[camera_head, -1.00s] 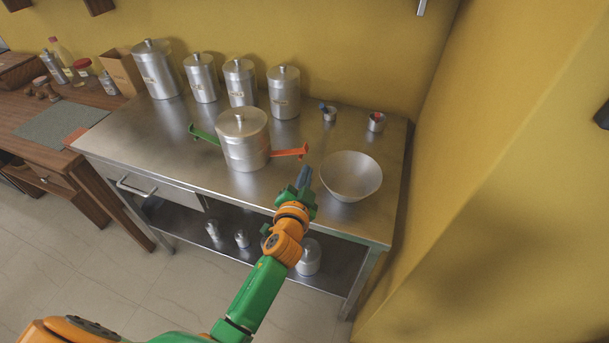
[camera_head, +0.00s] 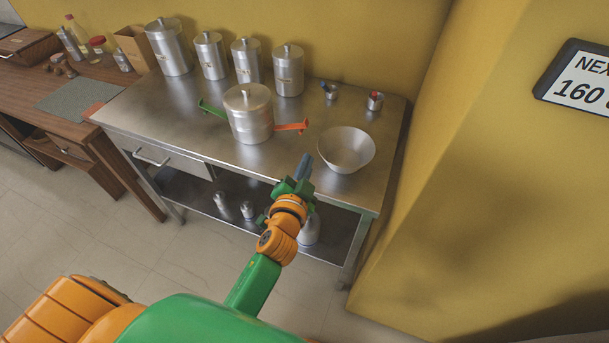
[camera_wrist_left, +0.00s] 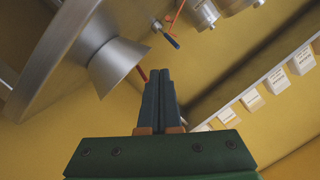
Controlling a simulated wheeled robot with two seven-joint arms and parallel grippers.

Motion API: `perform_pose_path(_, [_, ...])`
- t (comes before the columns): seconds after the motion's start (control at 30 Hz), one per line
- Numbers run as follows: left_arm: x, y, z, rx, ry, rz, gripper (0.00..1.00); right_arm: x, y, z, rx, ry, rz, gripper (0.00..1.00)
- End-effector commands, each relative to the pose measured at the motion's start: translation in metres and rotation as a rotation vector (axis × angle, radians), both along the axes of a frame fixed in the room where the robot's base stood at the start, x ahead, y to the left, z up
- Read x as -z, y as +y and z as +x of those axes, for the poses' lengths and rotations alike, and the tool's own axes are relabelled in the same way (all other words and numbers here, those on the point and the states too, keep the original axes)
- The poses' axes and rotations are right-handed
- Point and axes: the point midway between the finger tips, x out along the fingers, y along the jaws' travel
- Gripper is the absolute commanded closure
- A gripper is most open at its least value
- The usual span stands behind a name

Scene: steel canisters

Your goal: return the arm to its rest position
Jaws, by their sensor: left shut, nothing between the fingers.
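My left arm comes in from the lower left of the head view. Its left gripper (camera_head: 304,164) is shut and empty, in front of the steel table's front edge, below and to the left of the steel bowl (camera_head: 346,150). In the left wrist view the closed fingers (camera_wrist_left: 160,90) point up the picture with nothing between them. The bowl (camera_wrist_left: 115,62) shows at the upper left there, apart from the fingers. My right gripper is in neither view.
The steel table (camera_head: 190,135) holds a lidded canister (camera_head: 250,115) with a green and an orange handle beside it. Several canisters (camera_head: 288,72) line the wall, with small cups (camera_head: 375,100) to their right. A wooden desk (camera_head: 100,118) stands left; a yellow wall (camera_head: 470,200) bounds the right.

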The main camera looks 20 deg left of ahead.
Motion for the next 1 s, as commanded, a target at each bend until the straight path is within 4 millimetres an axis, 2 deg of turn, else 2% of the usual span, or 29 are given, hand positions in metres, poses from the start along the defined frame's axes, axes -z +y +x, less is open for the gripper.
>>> perform_pose_path(0.1, [-0.002,-0.002,-0.025,-0.001,0.002,-0.001,1.0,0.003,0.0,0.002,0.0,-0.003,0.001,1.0])
perform_pose_path(0.2, [-0.004,-0.004,-0.038,0.0,0.001,-0.002,1.0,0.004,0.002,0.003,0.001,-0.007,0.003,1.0])
perform_pose_path(0.4, [-0.005,-0.005,-0.045,0.002,0.003,-0.001,1.0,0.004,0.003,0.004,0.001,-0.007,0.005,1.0])
perform_pose_path(0.47, [0.009,-0.008,-0.045,0.013,0.035,-0.008,1.0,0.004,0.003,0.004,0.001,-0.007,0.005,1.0])
perform_pose_path(0.57, [0.074,-0.02,-0.054,0.061,0.188,-0.049,1.0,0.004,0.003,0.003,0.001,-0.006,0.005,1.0])
perform_pose_path(0.6, [0.112,-0.025,-0.064,0.08,0.281,-0.077,1.0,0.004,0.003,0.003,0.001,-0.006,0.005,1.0])
perform_pose_path(0.67, [0.171,-0.028,-0.089,0.096,0.432,-0.126,1.0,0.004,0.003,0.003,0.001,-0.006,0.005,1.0])
perform_pose_path(0.7, [0.209,-0.027,-0.111,0.093,0.536,-0.161,1.0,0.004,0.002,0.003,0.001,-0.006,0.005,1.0])
perform_pose_path(0.77, [0.26,-0.022,-0.15,0.071,0.688,-0.213,1.0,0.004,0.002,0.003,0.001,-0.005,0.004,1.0])
perform_pose_path(0.8, [0.291,-0.015,-0.179,0.045,0.787,-0.247,1.0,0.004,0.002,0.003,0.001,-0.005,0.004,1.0])
perform_pose_path(0.87, [0.327,-0.003,-0.226,-0.011,0.924,-0.294,1.0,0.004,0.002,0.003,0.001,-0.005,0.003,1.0])
perform_pose_path(0.9, [0.346,0.007,-0.256,-0.055,1.003,-0.321,1.0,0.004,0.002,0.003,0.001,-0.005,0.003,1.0])
perform_pose_path(1.0, [0.374,0.029,-0.319,-0.163,1.154,-0.371,1.0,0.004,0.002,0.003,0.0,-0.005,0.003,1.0])
